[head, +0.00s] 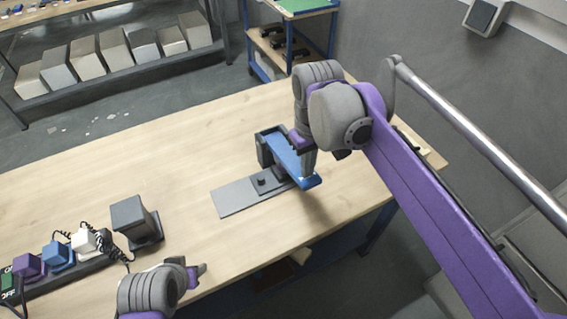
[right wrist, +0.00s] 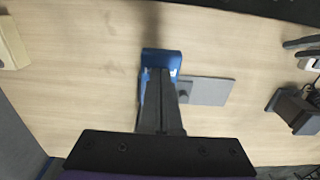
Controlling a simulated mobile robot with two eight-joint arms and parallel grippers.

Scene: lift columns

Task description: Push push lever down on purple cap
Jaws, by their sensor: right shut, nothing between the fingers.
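A push lever device with a blue arm (head: 287,152) stands on a flat grey base plate (head: 236,198) on the table. A small dark block with a knob (head: 262,182) sits on the plate under the blue arm. My right gripper (head: 308,166) is shut and empty, pointing down at the blue arm. In the right wrist view its fingers (right wrist: 162,76) overlap the blue part (right wrist: 160,58); I cannot tell whether they touch it. I cannot make out a purple cap on the lever. My left gripper (head: 196,273) shows only partly at the bottom edge.
A dark grey box-like stand (head: 131,218) is left of the plate, beside a power strip with coloured plugs (head: 60,254). The wooden table (head: 180,150) is clear around the plate. The table's front edge runs close below it.

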